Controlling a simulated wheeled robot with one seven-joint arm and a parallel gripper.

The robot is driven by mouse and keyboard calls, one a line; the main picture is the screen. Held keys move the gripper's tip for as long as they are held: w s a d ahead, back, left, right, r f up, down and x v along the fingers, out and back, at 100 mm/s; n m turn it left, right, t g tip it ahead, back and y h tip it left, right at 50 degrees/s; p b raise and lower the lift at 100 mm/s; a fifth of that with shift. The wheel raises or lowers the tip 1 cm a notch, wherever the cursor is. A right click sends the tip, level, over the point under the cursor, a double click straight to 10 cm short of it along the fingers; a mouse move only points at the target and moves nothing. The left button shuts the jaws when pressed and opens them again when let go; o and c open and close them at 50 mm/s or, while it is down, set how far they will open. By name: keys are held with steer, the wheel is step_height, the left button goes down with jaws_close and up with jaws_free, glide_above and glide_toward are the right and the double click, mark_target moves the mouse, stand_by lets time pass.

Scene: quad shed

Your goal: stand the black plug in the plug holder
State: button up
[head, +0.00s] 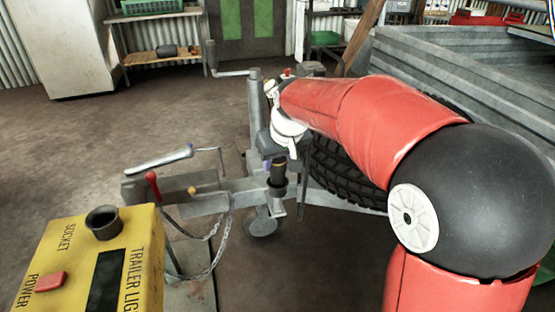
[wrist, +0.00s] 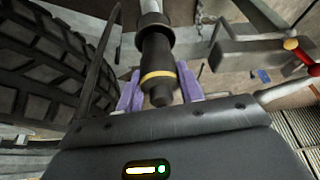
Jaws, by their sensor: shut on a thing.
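The black plug (head: 279,174), with a yellow-orange band, is upright at the trailer's drawbar in the head view. In the wrist view the plug (wrist: 157,59) stands between the purple fingers of my gripper (wrist: 160,94), which is shut on it. A dark round cup that looks like the plug holder (wrist: 155,22) is at the plug's far end, on a grey post. The plug lines up with this cup and its end meets it in the picture. I cannot tell how deep it sits. In the head view my gripper (head: 277,157) is above the drawbar, partly hidden by my wrist.
A yellow box (head: 132,250) with a dark round socket (head: 103,222) and a red button stands at the lower left. A tyre (head: 345,172) and grey trailer body (head: 450,75) are to the right. A chain (head: 205,268) hangs by the drawbar. Open floor lies left.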

steer(key=shift+f+b, duration=1.1)
steer(key=shift+f, duration=0.5)
stand_by(0.5)
steer(key=o, duration=1.1)
steer(key=shift+o, duration=0.3)
steer(key=o, duration=0.4)
steer(key=shift+r, duration=0.1)
steer(key=shift+r+p, duration=3.7)
steer(key=shift+r, duration=0.75)
